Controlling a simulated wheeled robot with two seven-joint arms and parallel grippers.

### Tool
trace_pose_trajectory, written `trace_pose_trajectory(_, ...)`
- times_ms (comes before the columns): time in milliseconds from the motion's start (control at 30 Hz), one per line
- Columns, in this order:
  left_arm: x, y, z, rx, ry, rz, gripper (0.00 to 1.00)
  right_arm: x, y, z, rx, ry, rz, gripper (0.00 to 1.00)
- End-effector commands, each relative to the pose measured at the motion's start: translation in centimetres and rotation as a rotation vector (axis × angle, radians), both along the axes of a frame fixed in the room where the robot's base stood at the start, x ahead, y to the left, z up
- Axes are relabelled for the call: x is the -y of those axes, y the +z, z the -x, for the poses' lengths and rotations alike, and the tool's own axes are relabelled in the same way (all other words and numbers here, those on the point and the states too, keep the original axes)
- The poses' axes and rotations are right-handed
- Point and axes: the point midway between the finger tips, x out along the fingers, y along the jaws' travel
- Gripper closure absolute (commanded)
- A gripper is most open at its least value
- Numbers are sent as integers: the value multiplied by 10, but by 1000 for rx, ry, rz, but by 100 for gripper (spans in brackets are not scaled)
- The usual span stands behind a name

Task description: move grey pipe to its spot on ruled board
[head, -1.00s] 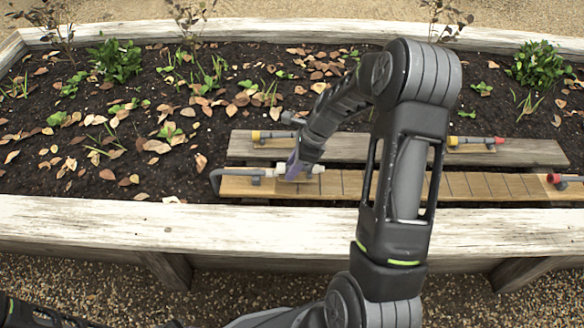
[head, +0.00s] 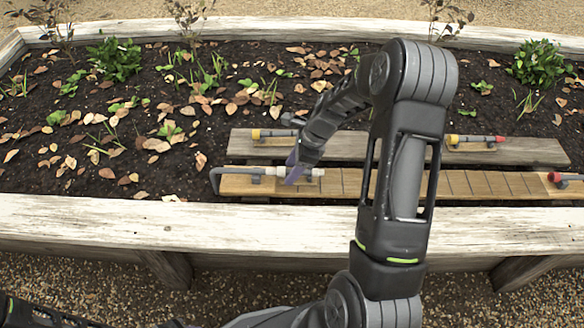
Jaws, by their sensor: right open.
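The ruled board (head: 456,184) is the nearer tan plank, crossed by dark lines. A grey pipe (head: 218,174) with a bent left end lies along its left end. It sits on small holders, with a pale fitting (head: 313,172) to its right. My right gripper (head: 293,169) is open and points down at this pipe's pale right part. Its bluish fingers hide some of the pipe, and I cannot tell whether they touch it. My right arm covers the middle of the board. My left gripper is out of view.
Behind lies a weathered plank (head: 356,149) with a yellow-ended pipe (head: 274,134) and a red-and-yellow-ended pipe (head: 475,139). A red-ended pipe (head: 566,179) is at the ruled board's right end. The bed's white front edge (head: 130,220) runs before it.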

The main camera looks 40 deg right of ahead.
Motion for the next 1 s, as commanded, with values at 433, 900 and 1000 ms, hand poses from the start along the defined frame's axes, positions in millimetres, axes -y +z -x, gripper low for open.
trace_pose_trajectory(433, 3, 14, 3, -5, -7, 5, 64, 7, 36, 4, 2, -1, 2, 50)
trace_pose_trajectory(900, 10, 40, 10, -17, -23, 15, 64, 34, 117, 26, 1, 0, 1, 50)
trace_pose_trajectory(1000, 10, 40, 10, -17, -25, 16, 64, 36, 122, 28, 0, 0, 0, 50)
